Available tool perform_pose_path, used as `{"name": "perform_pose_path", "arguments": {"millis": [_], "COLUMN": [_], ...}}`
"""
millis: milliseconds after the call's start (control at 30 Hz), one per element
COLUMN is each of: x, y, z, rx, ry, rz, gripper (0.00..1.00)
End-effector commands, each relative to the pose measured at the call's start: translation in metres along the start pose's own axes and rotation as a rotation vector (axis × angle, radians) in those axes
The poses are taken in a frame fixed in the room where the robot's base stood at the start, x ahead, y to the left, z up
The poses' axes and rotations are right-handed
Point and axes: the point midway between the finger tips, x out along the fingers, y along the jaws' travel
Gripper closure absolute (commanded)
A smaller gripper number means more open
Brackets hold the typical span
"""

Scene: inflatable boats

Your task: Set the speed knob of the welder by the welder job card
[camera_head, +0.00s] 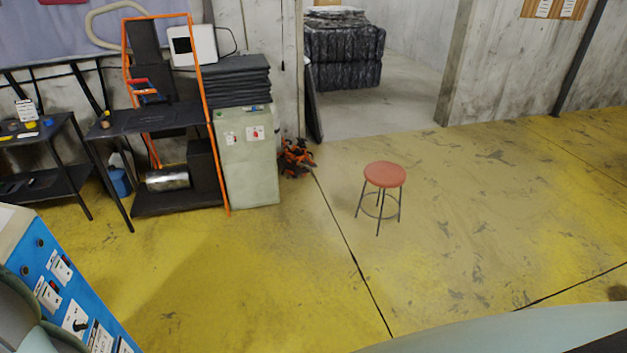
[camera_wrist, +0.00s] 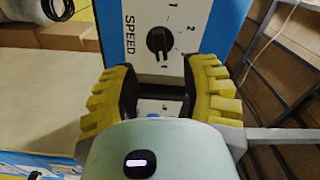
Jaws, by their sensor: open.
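In the wrist view, a black speed knob (camera_wrist: 160,41) sits on a white dial plate on a blue panel (camera_wrist: 230,15). The word SPEED is printed sideways at its left, and the digits 1 and 2 show beside it. I cannot read its exact setting. My gripper (camera_wrist: 161,80) is open, its yellow ridged fingers spread below the knob in the picture, with nothing held. In the head view, the blue and white machine (camera_head: 70,290) shows at the lower left with knobs and switches. I cannot tell which paper is the welder job card.
White cards hang on a wooden board (camera_head: 553,8) at the upper right. Another card (camera_head: 25,110) stands on the left table. A red stool (camera_head: 385,175) stands on the open yellow floor. A pale green cabinet (camera_head: 247,165) and black shelves stand at left. Metal racking (camera_wrist: 285,70) is at right.

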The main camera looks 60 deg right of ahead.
Motion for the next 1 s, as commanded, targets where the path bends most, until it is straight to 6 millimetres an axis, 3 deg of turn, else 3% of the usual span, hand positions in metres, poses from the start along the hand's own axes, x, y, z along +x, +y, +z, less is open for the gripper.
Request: {"name": "perform_pose_path", "arguments": {"millis": [600, 1000], "x": [0.046, 0.065], "y": [-0.003, -0.001], "z": [0.001, 0.001], "rx": [0.001, 0.0], "ry": [-0.003, -0.002], "rz": [0.0, 0.0], "gripper": [0.55, 0.55]}}
